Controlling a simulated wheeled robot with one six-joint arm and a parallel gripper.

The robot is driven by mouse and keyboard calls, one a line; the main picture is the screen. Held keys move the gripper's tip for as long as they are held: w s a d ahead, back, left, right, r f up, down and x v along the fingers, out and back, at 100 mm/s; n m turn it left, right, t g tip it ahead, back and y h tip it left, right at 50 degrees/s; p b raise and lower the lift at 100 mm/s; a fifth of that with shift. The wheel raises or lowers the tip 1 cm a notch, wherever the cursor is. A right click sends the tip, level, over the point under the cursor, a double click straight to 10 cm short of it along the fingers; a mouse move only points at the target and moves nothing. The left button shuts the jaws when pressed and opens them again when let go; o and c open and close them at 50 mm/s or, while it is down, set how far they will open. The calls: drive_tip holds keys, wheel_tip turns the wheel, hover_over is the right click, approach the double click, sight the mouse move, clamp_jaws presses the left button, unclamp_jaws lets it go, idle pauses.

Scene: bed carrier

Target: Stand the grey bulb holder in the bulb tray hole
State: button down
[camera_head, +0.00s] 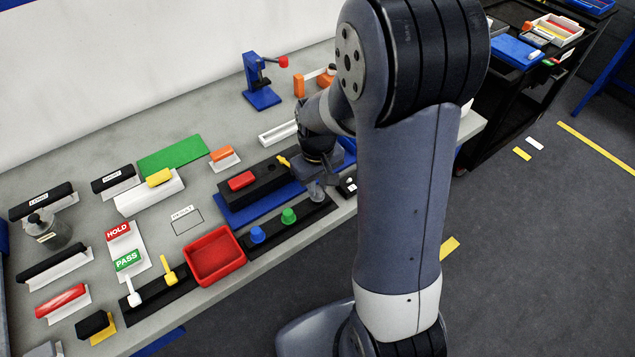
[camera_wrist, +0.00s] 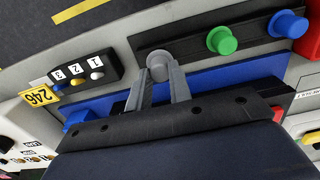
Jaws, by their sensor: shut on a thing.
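The bulb tray is a long black bar (camera_head: 270,244) along the front of the bench; it also shows in the wrist view (camera_wrist: 188,45). A blue holder (camera_head: 257,234) and a green holder (camera_head: 289,216) stand upright in it. My gripper (camera_wrist: 160,72) is shut on the grey bulb holder (camera_wrist: 158,60), one finger on each side. The grey holder is at the tray's free end, in line with the green (camera_wrist: 222,40) and blue (camera_wrist: 287,24) ones. Its lower end is hidden, so I cannot tell whether it is in the hole.
A red bin (camera_head: 215,257) stands left of the tray. Behind the tray is a blue base with a black block and red piece (camera_head: 240,181). A small black numbered box (camera_wrist: 88,75) is close to the tray's free end. The bench's front edge runs close to the tray.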

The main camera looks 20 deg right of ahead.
drive_tip(key=shift+f+b, duration=1)
drive_tip(key=shift+f, duration=0.15)
idle(0.4)
drive_tip(key=c, duration=1.2)
unclamp_jaws()
drive_tip(key=shift+r, duration=0.1)
wheel_tip(320, 180, up, 11)
drive_tip(key=shift+f, duration=0.25)
wheel_tip(320, 180, down, 11)
drive_tip(key=shift+r, duration=0.1)
drive_tip(key=shift+r+p, duration=0.35)
drive_tip(key=shift+r, duration=0.15)
